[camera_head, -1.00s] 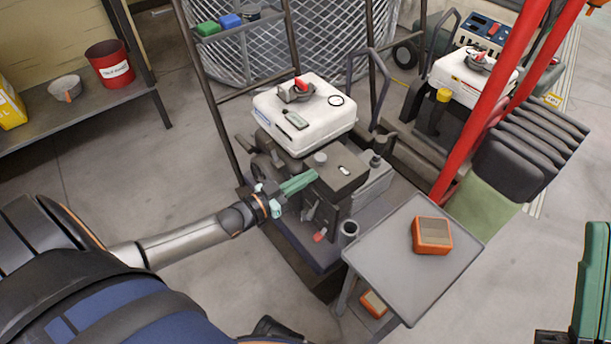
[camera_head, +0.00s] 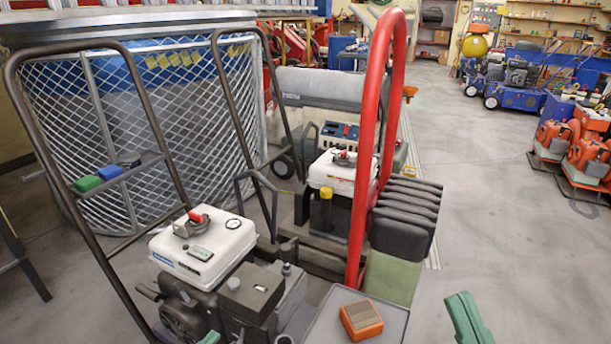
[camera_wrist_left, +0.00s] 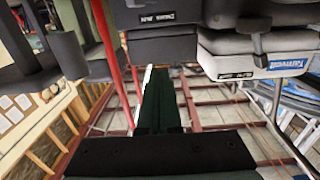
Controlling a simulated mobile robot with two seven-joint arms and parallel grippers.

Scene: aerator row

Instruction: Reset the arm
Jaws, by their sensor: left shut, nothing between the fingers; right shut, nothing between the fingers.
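My left gripper (camera_head: 209,338) shows only as a small green tip at the bottom edge of the head view, beside the front aerator's engine (camera_head: 250,292). In the left wrist view its green fingers (camera_wrist_left: 160,103) are together with nothing between them. The dark machine body and white tank (camera_wrist_left: 260,48) fill the top of that view, close to the fingers; I cannot tell whether they touch. My right gripper (camera_head: 466,318) is a green shape at the lower right of the head view, shut and empty over open floor. Most of both arms is out of view.
The front aerator's white tank (camera_head: 203,246) and dark handle frame (camera_head: 128,60) stand at left. A grey tray (camera_head: 325,325) holds an orange box (camera_head: 361,320). A red bar (camera_head: 367,150) rises by the second aerator. Open floor (camera_head: 490,220) lies at right.

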